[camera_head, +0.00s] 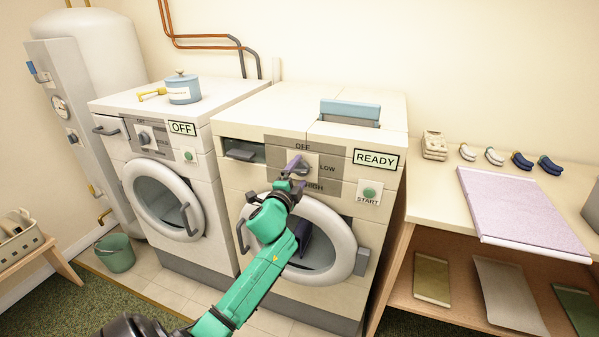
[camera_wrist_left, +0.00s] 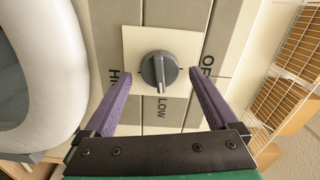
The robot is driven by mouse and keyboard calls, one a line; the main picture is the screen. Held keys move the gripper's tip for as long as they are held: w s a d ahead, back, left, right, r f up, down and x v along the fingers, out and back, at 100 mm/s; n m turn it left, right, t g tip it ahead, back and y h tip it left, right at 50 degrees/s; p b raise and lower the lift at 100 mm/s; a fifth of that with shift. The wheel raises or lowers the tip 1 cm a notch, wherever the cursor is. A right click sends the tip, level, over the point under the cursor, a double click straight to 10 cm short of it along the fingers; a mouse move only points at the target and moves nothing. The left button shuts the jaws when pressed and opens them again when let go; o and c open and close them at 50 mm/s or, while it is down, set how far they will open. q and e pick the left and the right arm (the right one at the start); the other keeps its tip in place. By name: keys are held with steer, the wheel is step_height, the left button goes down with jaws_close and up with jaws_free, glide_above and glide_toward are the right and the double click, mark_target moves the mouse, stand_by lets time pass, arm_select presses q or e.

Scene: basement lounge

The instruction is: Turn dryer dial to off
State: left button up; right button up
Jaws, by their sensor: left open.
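The dryer (camera_head: 230,178) is the right-hand white machine, with a READY sign (camera_head: 376,159). Its grey dial (camera_head: 303,168) is on the upper front panel, with OFF above, LOW to the right and HIGH below. In the left wrist view the round dial (camera_wrist_left: 159,69) has a raised ridge running up and down the picture, one end toward LOW. My left gripper (camera_head: 296,174) is in front of the panel. In the wrist view its purple fingers (camera_wrist_left: 160,76) are open, one on each side of the dial, with visible gaps. My right gripper is not in view.
The dryer's round door (camera_head: 342,232) is below my left gripper. A green START button (camera_head: 369,192) is right of the dial. A second machine (camera_head: 112,135) with an OFF sign (camera_head: 182,128) stands left. A table (camera_head: 440,195) with a lilac board (camera_head: 515,205) stands right.

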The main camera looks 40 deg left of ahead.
arm_select(q)
steer(key=shift+w+a, duration=0.15)
steer(key=shift+w, duration=0.35)
steer(key=shift+s, duration=0.1)
steer(key=shift+c, duration=0.3)
steer(key=c, duration=1.3)
